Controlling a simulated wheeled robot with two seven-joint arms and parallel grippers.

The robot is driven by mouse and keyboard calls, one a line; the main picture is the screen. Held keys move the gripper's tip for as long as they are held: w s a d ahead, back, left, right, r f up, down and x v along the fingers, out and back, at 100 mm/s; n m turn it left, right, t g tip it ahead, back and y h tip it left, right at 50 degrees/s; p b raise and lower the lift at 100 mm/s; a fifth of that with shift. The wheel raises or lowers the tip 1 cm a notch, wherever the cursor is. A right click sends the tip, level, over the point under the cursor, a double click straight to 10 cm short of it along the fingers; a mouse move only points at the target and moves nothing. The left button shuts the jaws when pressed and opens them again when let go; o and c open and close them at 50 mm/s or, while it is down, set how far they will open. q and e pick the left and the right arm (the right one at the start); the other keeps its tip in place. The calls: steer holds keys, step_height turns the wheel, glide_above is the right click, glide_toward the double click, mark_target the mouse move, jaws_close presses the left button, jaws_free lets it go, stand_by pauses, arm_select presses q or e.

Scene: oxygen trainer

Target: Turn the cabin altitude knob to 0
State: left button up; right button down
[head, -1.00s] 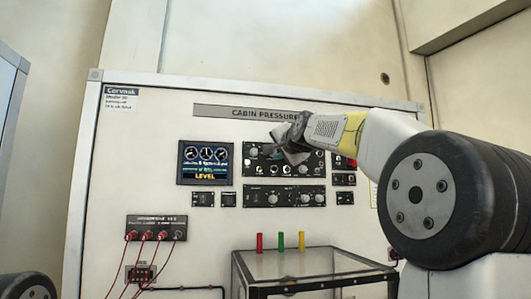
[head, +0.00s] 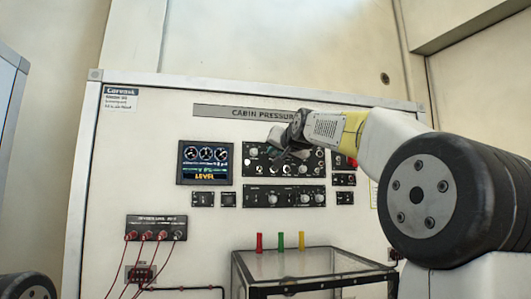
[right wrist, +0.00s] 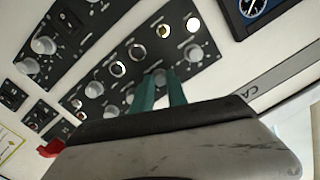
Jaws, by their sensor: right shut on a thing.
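My right gripper (head: 279,149) reaches in from the right to the upper black control panel (head: 254,167) below the "CABIN PRESSURE" sign. In the right wrist view its two teal fingers (right wrist: 162,92) are shut around a grey knob (right wrist: 156,76) on that panel. The fingers and hand cover much of the knob, so its pointer cannot be read. The panel's lettering is too small to tell which knob is the cabin altitude knob. My left gripper is not in view.
A display (head: 206,162) reading "LEVEL" is left of the panels. A second knob panel (head: 285,196) lies below. A clear-topped case (head: 310,267) stands under it, with red, green and yellow pieces behind its top. Red cables hang from a socket box (head: 156,228) at left.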

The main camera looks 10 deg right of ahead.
steer(key=shift+f+n, duration=0.1)
steer(key=shift+n, duration=1)
steer(key=c, duration=1.3)
jaws_free()
steer(key=shift+s, duration=0.1)
steer(key=s, duration=0.7)
steer(key=shift+s+d+r, duration=0.2)
steer(key=shift+s+d, duration=0.1)
